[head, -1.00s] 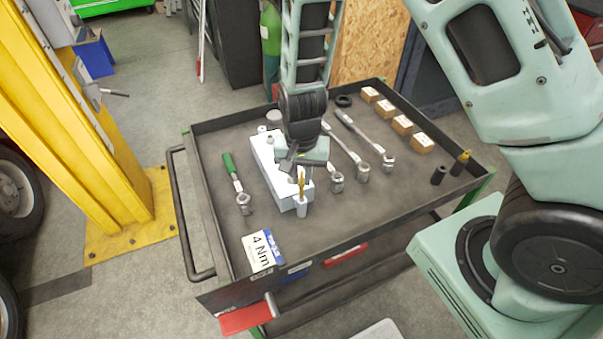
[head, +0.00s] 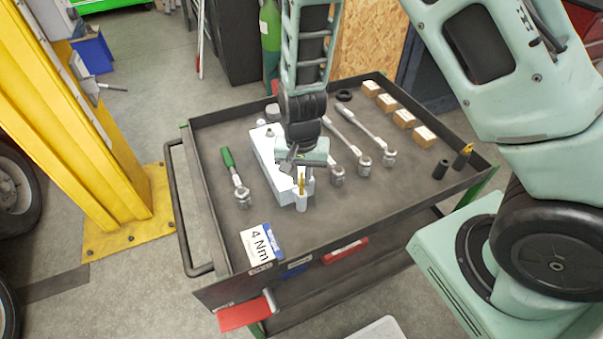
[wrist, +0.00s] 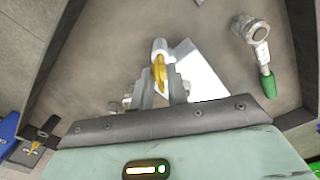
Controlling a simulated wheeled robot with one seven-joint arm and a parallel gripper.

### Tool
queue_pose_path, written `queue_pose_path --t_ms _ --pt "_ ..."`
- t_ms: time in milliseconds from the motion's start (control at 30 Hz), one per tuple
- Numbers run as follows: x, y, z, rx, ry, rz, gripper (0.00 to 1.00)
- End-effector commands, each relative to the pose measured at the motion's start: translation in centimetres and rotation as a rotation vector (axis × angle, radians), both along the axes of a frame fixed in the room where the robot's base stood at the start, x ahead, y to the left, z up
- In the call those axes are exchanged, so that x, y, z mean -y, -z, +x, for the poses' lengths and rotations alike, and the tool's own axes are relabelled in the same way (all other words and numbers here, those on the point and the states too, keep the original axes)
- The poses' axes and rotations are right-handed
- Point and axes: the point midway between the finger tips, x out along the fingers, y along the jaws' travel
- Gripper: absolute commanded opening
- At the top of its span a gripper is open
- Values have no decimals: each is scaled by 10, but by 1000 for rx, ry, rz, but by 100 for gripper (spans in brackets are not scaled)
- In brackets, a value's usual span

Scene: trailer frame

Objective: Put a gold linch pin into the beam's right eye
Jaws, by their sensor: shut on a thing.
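The white beam (head: 263,153) lies on the cart top, with a pale round eye (head: 302,203) at its near end. My gripper (head: 303,170) is above that end and shut on a gold linch pin (head: 302,184), held upright. The pin's lower end is at the eye; I cannot tell how far inside it is. In the wrist view the gold pin (wrist: 159,70) lies between the fingers, against the eye (wrist: 159,46). The fingers hide part of the beam. Another gold pin (head: 468,148) stands in a black holder at the cart's right corner.
A green-handled wrench (head: 232,172) lies left of the beam, and several wrenches (head: 357,139) lie to its right. A "4 Nm" card (head: 258,244) lies at the front left. Small wooden blocks (head: 403,118) line the right side. The front middle is clear.

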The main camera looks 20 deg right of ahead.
Motion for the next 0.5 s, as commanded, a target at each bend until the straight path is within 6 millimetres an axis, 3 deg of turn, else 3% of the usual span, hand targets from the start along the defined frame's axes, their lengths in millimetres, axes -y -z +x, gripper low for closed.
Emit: queue_pose_path --t_ms 500 --pt "0 19 0 0 0 0 0"
